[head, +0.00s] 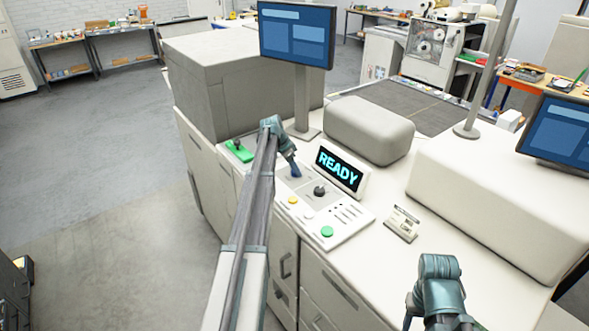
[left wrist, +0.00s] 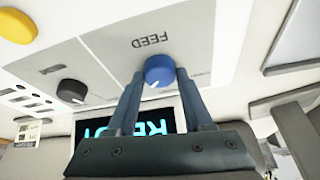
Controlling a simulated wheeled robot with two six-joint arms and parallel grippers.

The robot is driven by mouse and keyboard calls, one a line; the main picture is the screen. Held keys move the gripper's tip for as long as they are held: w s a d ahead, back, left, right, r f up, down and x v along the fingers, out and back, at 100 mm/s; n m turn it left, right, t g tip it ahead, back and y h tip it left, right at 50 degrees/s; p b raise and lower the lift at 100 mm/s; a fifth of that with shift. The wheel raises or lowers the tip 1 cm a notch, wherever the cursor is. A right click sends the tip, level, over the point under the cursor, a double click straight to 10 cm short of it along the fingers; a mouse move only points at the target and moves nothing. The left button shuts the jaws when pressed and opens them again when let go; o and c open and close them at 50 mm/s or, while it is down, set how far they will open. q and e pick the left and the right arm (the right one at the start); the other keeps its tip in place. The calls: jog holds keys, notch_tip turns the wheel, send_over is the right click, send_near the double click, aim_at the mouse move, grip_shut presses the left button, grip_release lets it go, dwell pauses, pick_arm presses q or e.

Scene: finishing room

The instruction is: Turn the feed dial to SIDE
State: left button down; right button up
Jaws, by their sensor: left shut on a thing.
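The feed dial (left wrist: 159,70) is a round blue knob on the grey-white control panel (left wrist: 110,58), with the word FEED printed beside it, upside down in the left wrist view. A white pointer mark shows on the knob's face. Position labels are hidden or too small to read. My left gripper (left wrist: 159,82) has its two fingers closed on the sides of the dial. In the head view my left gripper (head: 294,168) reaches down to the panel and largely hides the dial. My right gripper (head: 432,308) is at the bottom right, apart from the panel, its fingers mostly hidden.
A black knob (head: 319,191) sits beside the dial. A READY display (head: 340,170) stands just behind it. Yellow (head: 293,200) and green (head: 327,231) buttons are nearer the front. A small sign (head: 402,223) stands right of the panel. A monitor post (head: 302,98) rises behind.

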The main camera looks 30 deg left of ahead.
dwell(0.4)
pick_arm(q)
jog(key=shift+c, duration=1.5)
grip_release()
jog(key=p+v, duration=1.2)
jog(key=v, duration=0.1)
jog(key=shift+s+r+p, duration=0.15)
jog(key=shift+r+p, duration=0.2)
pick_arm(e)
notch_tip(320, 180, up, 13)
jog(key=shift+f, duration=0.15)
pick_arm(q)
jog(key=shift+f, duration=0.1)
pick_arm(e)
jog(key=shift+s, duration=0.1)
